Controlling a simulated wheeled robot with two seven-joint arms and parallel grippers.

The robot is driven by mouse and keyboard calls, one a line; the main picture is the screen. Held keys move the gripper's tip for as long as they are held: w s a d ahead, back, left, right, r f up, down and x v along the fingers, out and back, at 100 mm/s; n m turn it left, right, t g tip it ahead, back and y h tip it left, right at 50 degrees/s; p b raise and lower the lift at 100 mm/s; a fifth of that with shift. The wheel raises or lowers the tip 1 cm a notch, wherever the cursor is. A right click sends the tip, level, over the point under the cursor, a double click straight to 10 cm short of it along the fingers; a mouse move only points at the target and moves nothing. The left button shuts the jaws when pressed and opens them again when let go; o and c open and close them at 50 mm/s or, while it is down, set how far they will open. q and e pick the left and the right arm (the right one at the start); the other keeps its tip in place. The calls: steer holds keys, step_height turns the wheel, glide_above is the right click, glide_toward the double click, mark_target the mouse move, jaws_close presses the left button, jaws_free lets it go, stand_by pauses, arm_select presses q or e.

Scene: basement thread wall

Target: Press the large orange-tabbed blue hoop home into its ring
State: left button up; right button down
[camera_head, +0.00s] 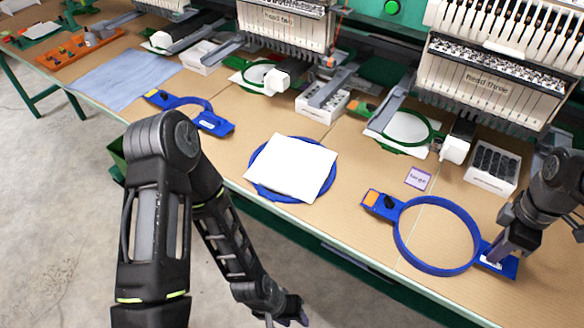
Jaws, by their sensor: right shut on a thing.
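The large blue hoop (398,238) has an orange tab on its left arm and a pale label on its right arm. It appears to lie at the table's front right. My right gripper (496,252) is shut on its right arm; the fingertips are partly hidden. A blue ring (262,187) lies left of the hoop, mostly covered by a white square of cloth (292,165). The hoop is apart from this ring. My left gripper (290,318) hangs low past the table's front edge, near the bottom of the picture; its jaws are too unclear to judge.
A smaller blue hoop (208,122) lies further left, near a blue cloth (125,78). A "large" card (418,178) lies behind the hoop. Embroidery heads (490,88) with green-ringed frames and boxes line the back. Bare table lies between the covered ring and the hoop.

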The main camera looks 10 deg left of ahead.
stand_by(0.5)
steer(key=shift+r+p, duration=1.75)
steer(key=shift+r, duration=0.3)
